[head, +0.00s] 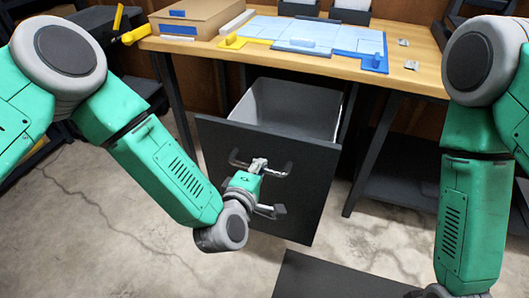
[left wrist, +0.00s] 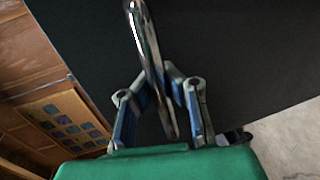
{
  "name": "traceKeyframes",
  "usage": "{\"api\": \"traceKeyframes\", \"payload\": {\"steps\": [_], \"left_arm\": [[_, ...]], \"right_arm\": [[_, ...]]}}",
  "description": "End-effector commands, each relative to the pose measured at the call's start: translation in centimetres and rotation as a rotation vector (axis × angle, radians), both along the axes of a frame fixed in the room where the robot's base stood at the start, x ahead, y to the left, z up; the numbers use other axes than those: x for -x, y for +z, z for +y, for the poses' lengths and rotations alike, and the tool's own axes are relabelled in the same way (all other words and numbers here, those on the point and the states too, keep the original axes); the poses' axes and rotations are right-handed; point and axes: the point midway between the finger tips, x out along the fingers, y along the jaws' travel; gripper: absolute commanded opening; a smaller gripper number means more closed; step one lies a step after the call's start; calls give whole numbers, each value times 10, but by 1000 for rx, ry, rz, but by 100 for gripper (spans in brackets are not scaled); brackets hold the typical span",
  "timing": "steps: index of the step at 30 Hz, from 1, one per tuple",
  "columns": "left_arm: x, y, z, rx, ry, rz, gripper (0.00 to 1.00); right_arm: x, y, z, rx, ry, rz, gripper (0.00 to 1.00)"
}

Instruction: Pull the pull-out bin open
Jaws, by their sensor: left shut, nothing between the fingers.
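The pull-out bin stands out from under the workbench, with its dark front panel (head: 305,200) toward me and its grey open inside (head: 290,105) showing. A metal bar handle (head: 284,170) is on the front panel; it also shows in the left wrist view (left wrist: 146,40). My left gripper (head: 259,164) is at the middle of the handle, shut with nothing held. In the left wrist view its fingers (left wrist: 160,100) lie to either side of the bar; I cannot tell whether they touch it. My right arm hangs at the right, its gripper out of view.
The wooden workbench (head: 415,75) carries a cardboard box (head: 200,18), blue sheets (head: 310,35) and small yellow and blue tools. A dark table leg (head: 375,150) stands right of the bin. A black mat (head: 335,280) lies in front on cracked concrete floor.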

Motion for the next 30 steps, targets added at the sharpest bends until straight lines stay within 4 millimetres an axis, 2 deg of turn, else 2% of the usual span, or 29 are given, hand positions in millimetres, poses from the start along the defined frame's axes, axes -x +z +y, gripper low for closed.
{"api": "traceKeyframes", "payload": {"steps": [1,3,9,20,21,23,24,30], "left_arm": [[-1,4,9,-4,20,-11,0],[5,5,11,-3,21,-14,0],[13,4,14,-2,21,-15,0],[14,5,14,0,21,-17,0],[14,5,14,0,21,-17,7],[14,5,13,0,19,-17,28],[15,4,13,1,18,-15,34],[17,3,9,-1,10,-10,34]], "right_arm": [[0,4,0,0,0,-1,40],[0,6,0,0,0,-1,40],[0,9,0,0,0,-1,40],[0,9,0,0,0,-1,40],[0,9,0,0,0,-1,40],[0,9,0,0,-1,-1,40],[0,9,0,0,-1,-1,40],[0,8,0,0,0,0,40]]}}
